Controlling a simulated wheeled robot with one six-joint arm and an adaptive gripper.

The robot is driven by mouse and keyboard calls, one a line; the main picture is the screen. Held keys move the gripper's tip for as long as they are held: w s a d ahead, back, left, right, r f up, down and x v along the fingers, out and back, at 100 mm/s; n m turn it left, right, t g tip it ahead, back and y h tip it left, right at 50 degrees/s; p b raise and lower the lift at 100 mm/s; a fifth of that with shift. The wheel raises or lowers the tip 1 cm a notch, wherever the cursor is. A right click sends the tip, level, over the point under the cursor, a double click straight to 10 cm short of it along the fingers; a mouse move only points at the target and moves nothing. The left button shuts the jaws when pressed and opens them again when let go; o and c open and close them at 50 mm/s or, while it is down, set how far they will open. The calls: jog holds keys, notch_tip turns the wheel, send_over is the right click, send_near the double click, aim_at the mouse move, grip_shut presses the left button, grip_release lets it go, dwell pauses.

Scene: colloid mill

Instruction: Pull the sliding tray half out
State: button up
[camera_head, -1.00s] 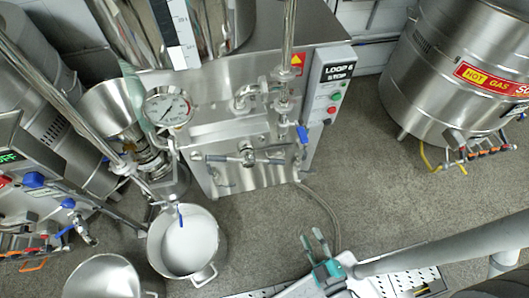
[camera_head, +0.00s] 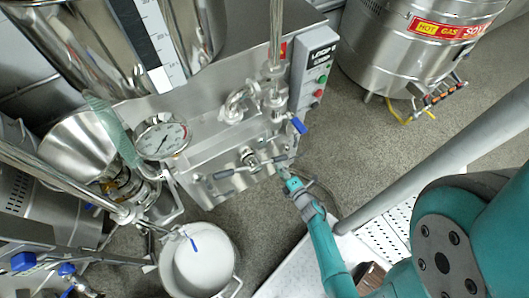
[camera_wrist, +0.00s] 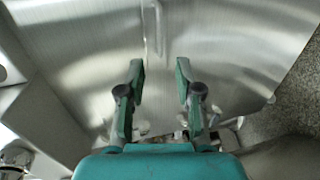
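My gripper (camera_head: 288,179) is at the lower right of the steel machine's front in the head view. In the wrist view my gripper (camera_wrist: 160,75) has its two dark green fingers apart, with nothing between them. Beyond them is a brushed steel face (camera_wrist: 215,40) with a slim raised bar (camera_wrist: 153,28) near the top middle, roughly in line with the gap. I cannot tell whether the fingers touch the steel. The sliding tray cannot be told apart surely; the machine's lower front panel (camera_head: 215,190) carries bar handles, partly hidden by my gripper on the right.
A white-filled pot (camera_head: 203,262) stands on the floor below the machine. A pressure gauge (camera_head: 161,137), funnel (camera_head: 78,145) and blue-handled valve (camera_head: 298,124) stick out nearby. A steel vessel (camera_head: 400,45) stands at the upper right. Grey floor (camera_head: 340,150) is open between it and the machine.

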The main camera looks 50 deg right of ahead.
jog(key=x, duration=1)
jog(key=shift+c, duration=0.3)
grip_shut()
